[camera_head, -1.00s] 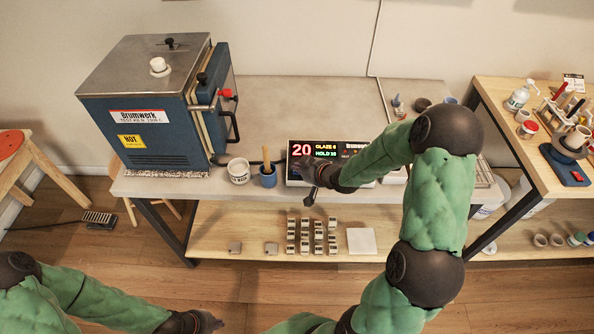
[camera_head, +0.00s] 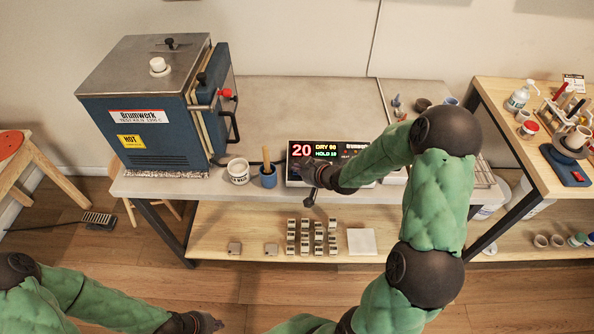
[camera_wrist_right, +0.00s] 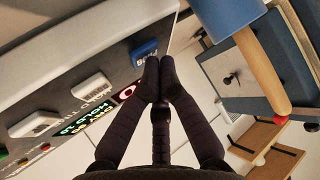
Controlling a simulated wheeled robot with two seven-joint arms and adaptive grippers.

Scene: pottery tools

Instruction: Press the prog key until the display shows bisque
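The controller (camera_head: 296,171) stands on the grey bench with its lit display (camera_head: 313,150), which reads a red 20, a yellow line that looks like "DRY 60" and a green HOLD line. My right gripper (camera_wrist_right: 159,75) has its fingers together with nothing between them. Its tips are at the blue key (camera_wrist_right: 145,49) in the right wrist view; I cannot tell whether they touch it. The key's label is partly hidden and unclear. White keys (camera_wrist_right: 92,88) lie farther left. My left gripper (camera_head: 208,322) hangs low at the bottom edge, its fingers too small to judge.
The blue kiln (camera_head: 150,115) stands on the bench at left. A white cup (camera_head: 238,171) and a blue pot (camera_head: 268,178) with a wooden handle stand beside the controller, close to my right gripper. A wooden shelf with pottery tools is at right.

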